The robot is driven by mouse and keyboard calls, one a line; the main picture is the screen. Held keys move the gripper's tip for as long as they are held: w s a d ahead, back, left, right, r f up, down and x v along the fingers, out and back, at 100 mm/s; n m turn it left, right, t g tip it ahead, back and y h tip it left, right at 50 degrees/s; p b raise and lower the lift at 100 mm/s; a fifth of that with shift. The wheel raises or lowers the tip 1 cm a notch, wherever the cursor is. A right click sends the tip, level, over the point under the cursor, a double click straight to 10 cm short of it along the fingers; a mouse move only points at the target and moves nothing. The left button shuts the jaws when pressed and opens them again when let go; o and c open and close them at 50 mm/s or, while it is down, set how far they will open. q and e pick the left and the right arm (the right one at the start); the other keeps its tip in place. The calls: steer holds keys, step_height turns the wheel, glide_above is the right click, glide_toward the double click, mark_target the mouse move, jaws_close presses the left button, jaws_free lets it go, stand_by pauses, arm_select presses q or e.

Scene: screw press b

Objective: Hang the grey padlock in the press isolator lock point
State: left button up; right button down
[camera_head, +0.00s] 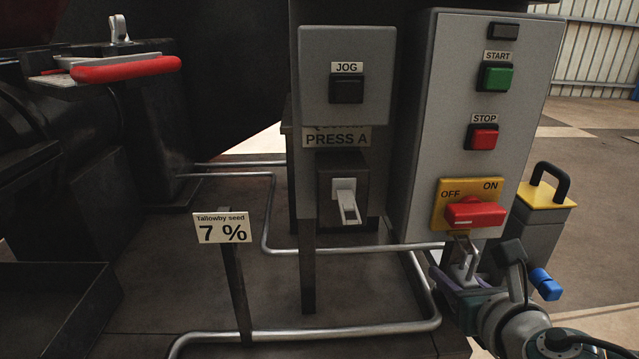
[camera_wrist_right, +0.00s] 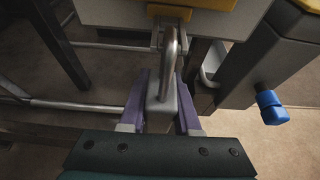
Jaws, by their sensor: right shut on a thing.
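The grey padlock (camera_wrist_right: 161,112) is upright between the purple fingers of my right gripper (camera_wrist_right: 163,100), which is shut on its body. Its shackle (camera_wrist_right: 172,55) points up to the metal lock point under the isolator. In the head view the padlock (camera_head: 464,271) and my right gripper (camera_head: 468,287) are just below the isolator's yellow plate (camera_head: 444,192) and red handle (camera_head: 475,213). The lock point (camera_head: 462,243) hangs below that plate. The shackle overlaps it in view; I cannot tell whether it passes through. My left gripper is not in view.
The grey control box (camera_head: 440,120) stands directly above and behind the padlock. A metal pipe (camera_head: 350,247) runs left of it. A grey post with a yellow top (camera_head: 545,195) and blue knob (camera_head: 545,284) stands close on the right. A sign (camera_head: 221,226) stands left.

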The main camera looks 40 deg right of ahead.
steer(key=shift+r, duration=0.1)
stand_by(0.3)
steer(key=c, duration=0.5)
jaws_free()
steer(key=shift+c, duration=0.2)
steer(key=p+v, duration=0.2)
steer(key=v, duration=0.8)
